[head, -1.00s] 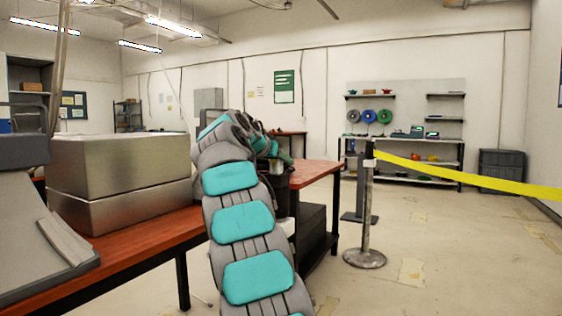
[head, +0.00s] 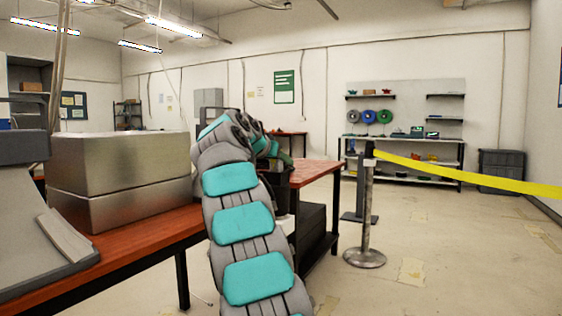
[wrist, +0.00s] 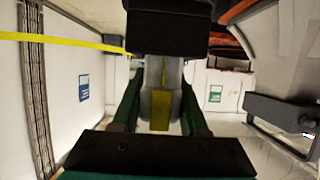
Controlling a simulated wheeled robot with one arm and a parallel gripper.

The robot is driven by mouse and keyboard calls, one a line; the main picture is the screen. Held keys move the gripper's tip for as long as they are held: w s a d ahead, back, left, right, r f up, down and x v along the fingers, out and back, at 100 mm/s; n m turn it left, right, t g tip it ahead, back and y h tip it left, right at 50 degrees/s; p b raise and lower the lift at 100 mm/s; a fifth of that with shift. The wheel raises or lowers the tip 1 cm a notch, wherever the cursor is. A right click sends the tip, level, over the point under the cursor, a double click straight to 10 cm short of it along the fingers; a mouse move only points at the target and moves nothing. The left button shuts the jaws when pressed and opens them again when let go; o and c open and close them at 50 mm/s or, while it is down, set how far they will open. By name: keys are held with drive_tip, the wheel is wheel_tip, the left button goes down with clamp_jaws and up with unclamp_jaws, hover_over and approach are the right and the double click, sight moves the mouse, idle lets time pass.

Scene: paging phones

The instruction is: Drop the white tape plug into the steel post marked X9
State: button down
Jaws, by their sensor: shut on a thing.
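My gripper (wrist: 162,78) shows in the wrist view with a green finger on each side. It is shut on a pale grey-white piece with a yellow strip, which I take to be the white tape plug (wrist: 146,104). In the head view my arm reaches forward over the table, and the gripper and plug cannot be made out behind its links. A steel post (head: 366,215) with a black top and a round base stands on the floor right of the table, apart from my arm. No X9 marking is readable on it.
Yellow tape (head: 470,179) stretches from the post to the right. A darker stand (head: 352,215) is close behind the post. The red-brown table (head: 140,240) carries stacked metal boxes (head: 120,160) at left. Shelves (head: 410,172) and a dark bin (head: 503,171) are at the back; floor at right is open.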

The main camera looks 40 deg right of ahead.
drive_tip(key=shift+f+b, duration=0.4)
drive_tip(key=c, duration=0.7)
unclamp_jaws()
drive_tip(key=shift+a, duration=0.1)
drive_tip(key=b+v, duration=0.1)
drive_tip(key=v, duration=1)
